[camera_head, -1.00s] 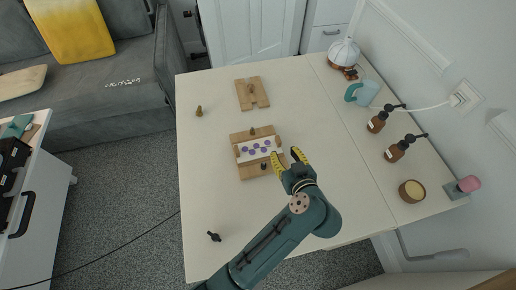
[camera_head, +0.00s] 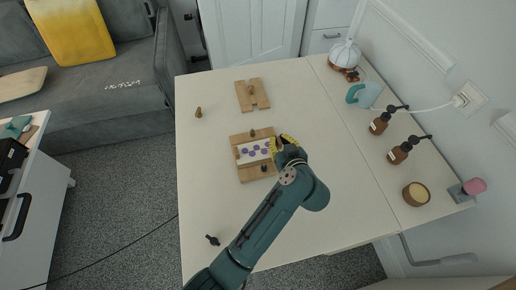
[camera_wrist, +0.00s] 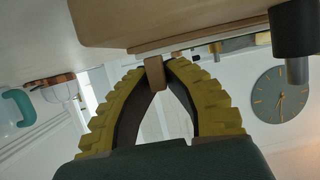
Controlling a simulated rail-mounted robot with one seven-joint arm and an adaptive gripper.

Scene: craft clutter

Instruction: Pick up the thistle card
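The thistle card (camera_head: 254,150) is a white strip with purple spots. It lies across the wooden board (camera_head: 257,173) in the middle of the table. A small wooden tab shows at its left end; my gripper hides its right end in the head view. My gripper (camera_head: 283,143) is at the board's right edge. In the wrist view my yellow-ridged fingers (camera_wrist: 155,65) meet around a small wooden tab (camera_wrist: 155,77) beside the board (camera_wrist: 180,22). The tab appears to be the card's right end, though its join is hidden.
A dark peg (camera_head: 264,168) and a wooden knob (camera_head: 252,133) stand on the board. Another wooden board (camera_head: 253,103) lies behind. Brown bottles (camera_head: 379,123), a teal mug (camera_head: 362,96) and a round pot (camera_head: 415,194) stand right. The table's front left is mostly clear.

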